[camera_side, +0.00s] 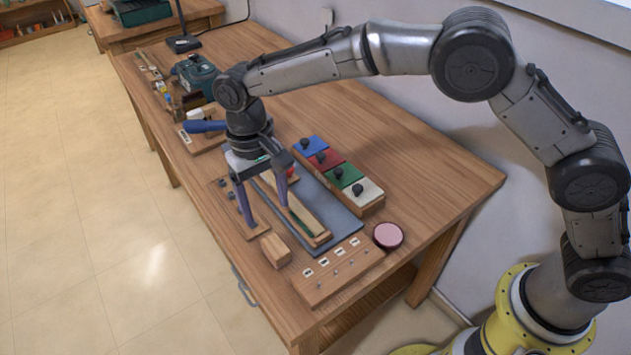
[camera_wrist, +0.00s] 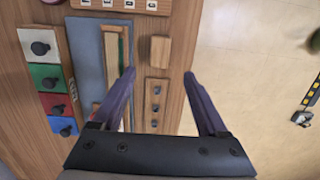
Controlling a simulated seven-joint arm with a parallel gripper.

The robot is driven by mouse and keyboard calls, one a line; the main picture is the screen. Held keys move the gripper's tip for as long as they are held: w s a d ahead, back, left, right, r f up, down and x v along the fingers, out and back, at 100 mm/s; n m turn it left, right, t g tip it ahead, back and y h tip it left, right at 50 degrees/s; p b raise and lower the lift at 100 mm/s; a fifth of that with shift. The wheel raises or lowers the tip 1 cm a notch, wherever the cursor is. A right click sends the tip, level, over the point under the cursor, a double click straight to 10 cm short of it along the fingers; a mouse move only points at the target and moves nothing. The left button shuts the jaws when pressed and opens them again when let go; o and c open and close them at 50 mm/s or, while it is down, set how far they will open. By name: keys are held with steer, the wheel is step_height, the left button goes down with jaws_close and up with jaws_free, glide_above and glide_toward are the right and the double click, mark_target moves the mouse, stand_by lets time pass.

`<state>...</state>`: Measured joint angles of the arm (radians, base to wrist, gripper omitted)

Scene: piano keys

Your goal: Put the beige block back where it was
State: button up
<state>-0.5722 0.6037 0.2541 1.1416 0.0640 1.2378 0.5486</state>
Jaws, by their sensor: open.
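The beige block (camera_side: 275,249) lies on the wooden table near its front edge, just past the near end of a small wooden board with dark pegs (camera_side: 224,190). In the wrist view the block (camera_wrist: 160,50) shows ahead of the fingertips, roughly centred between them and apart from both. My gripper (camera_side: 266,212) is open and empty, with purple fingers pointing down above the pegged board and the long wooden piece beside it. The wrist view shows the open fingers (camera_wrist: 159,75) spread either side of the pegged board (camera_wrist: 155,88).
A long wooden piece with a green strip (camera_side: 309,226) lies on a grey mat (camera_side: 342,219) beside the fingers. Knobbed blue, red, green and white plates (camera_side: 335,172) stand behind. A labelled wooden board (camera_side: 337,271) and a pink round pad (camera_side: 387,235) sit at the near end.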

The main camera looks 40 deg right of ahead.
steer(key=s+d+r+t, duration=0.1)
steer(key=s+d+r, duration=0.2)
steer(key=d+r, duration=0.25)
steer(key=s+d+r+t+y, duration=0.1)
steer(key=s+d+r, duration=0.1)
steer(key=d+r, duration=0.3)
steer(key=s+d+r+t, duration=0.1)
steer(key=s+d+r, duration=0.25)
steer(key=d, duration=0.35)
steer(key=s+d+t, duration=0.2)
steer(key=s+d, duration=0.4)
steer(key=s, duration=0.3)
steer(key=s+d+t+h, duration=0.1)
steer(key=s+d, duration=0.4)
steer(key=s, duration=0.4)
steer(key=shift+d+f+t, duration=0.3)
steer(key=shift+d+t, duration=0.05)
steer(key=shift+t, duration=0.05)
